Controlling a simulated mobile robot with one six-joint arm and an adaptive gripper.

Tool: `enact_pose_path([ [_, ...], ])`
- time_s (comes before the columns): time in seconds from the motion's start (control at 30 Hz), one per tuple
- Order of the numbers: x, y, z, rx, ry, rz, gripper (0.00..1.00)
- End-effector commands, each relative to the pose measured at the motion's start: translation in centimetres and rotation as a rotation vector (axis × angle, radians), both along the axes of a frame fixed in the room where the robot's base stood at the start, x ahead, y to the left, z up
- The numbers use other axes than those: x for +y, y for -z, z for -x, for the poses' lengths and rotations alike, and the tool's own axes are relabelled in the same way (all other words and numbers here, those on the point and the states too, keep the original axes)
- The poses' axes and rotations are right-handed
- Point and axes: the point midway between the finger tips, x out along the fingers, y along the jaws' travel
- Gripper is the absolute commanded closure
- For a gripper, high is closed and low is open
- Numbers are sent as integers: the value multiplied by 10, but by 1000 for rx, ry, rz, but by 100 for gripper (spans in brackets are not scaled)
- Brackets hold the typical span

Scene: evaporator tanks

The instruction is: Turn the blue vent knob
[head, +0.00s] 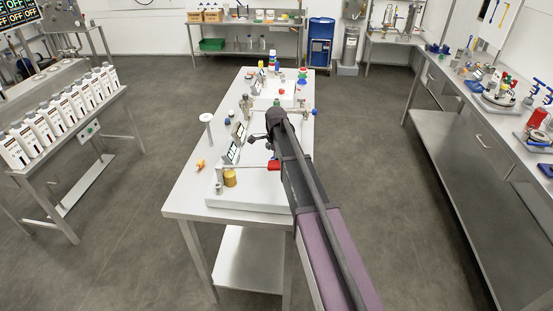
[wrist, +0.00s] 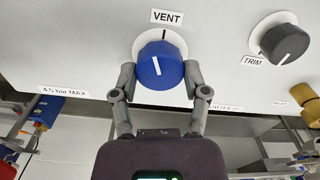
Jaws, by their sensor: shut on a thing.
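The blue vent knob (wrist: 160,68) sits on a white panel (wrist: 95,45) in the wrist view, under a label reading VENT. A thin line shows at the knob's upper edge, pointing up toward the label. My gripper (wrist: 159,76) has one finger on each side of the knob and is shut on it. In the head view my gripper is at the far end of my arm, over the middle table (head: 190,195). I cannot make out the blue vent knob there.
A dark TRIM knob (wrist: 284,42) is on the same panel to the right. A brass-coloured fitting (wrist: 304,94) is below it. Valves and fittings stand on the middle table. A row of white bottles (head: 60,110) stands on the left bench. Grey floor (head: 375,180) is clear between the benches.

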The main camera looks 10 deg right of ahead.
Motion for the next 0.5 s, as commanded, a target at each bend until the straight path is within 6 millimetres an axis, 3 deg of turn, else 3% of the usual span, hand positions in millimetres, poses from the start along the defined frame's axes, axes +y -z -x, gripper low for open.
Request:
enact_pose_path([
  [0.5, -1, 1, 5, 7, 331, 3, 88],
])
